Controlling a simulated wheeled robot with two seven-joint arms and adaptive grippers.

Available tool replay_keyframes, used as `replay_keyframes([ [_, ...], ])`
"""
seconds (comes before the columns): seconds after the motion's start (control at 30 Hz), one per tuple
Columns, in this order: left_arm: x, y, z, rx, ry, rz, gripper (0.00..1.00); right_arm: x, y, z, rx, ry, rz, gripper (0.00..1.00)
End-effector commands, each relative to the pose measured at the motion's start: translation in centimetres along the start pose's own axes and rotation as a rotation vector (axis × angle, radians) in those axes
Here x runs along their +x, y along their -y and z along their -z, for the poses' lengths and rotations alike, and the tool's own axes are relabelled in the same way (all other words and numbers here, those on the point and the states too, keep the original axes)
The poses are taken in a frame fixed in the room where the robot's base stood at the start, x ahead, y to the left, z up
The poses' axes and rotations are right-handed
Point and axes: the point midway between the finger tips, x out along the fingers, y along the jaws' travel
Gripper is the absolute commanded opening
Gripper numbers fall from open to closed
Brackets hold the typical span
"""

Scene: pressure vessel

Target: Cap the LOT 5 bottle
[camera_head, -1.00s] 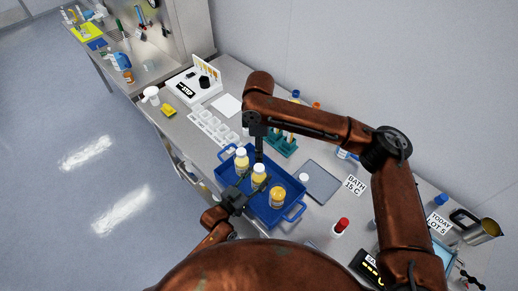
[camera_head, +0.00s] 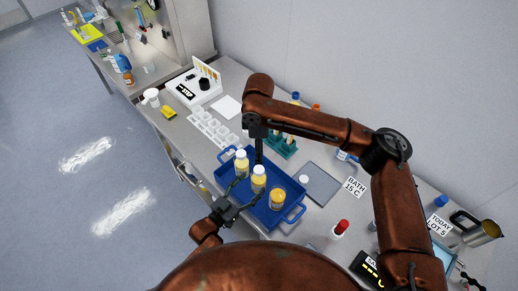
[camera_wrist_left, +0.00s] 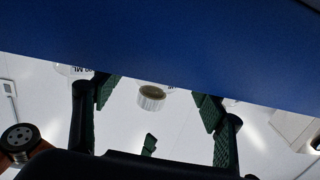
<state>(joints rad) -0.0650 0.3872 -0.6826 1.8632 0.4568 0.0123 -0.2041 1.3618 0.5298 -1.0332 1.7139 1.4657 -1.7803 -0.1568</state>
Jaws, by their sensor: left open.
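Two yellow bottles with white caps, one farther back (camera_head: 241,162) and one in the middle (camera_head: 258,178), stand in the blue tray (camera_head: 289,221). A third, amber bottle (camera_head: 277,199) stands at the tray's right and shows no white cap. Lot labels are too small to read. My left gripper (camera_head: 228,205) is open and empty outside the tray's near-left edge. The left wrist view shows a ribbed white cap (camera_wrist_left: 151,96) beyond its spread fingers. My right gripper (camera_head: 258,150) points down behind the middle bottle; its fingers cannot be judged.
A white well rack (camera_head: 212,128) and a teal tube rack (camera_head: 282,147) stand behind the tray. The grey mat (camera_head: 322,184) lies right of it, near a BATH 15 C sign (camera_head: 355,186). A red-capped bottle (camera_head: 340,229) and a TODAY LOT 5 sign (camera_head: 437,224) are farther right.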

Motion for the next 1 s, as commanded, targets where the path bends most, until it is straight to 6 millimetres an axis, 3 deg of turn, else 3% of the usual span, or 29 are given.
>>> replay_keyframes([
  [0.2,-4.5,0.0,-0.1,0.0,0.003,0.0,0.65,0.0,0.0,0.0,0.0,0.0,0.0,0.49],
  [0.37,-6.2,0.0,0.0,0.001,0.001,0.0,0.65,0.0,0.0,0.0,0.0,0.0,0.0,0.49],
  [1.0,-6.8,0.0,0.0,0.0,-0.001,-0.001,0.65,0.0,0.0,0.0,0.0,0.0,0.0,0.49],
])
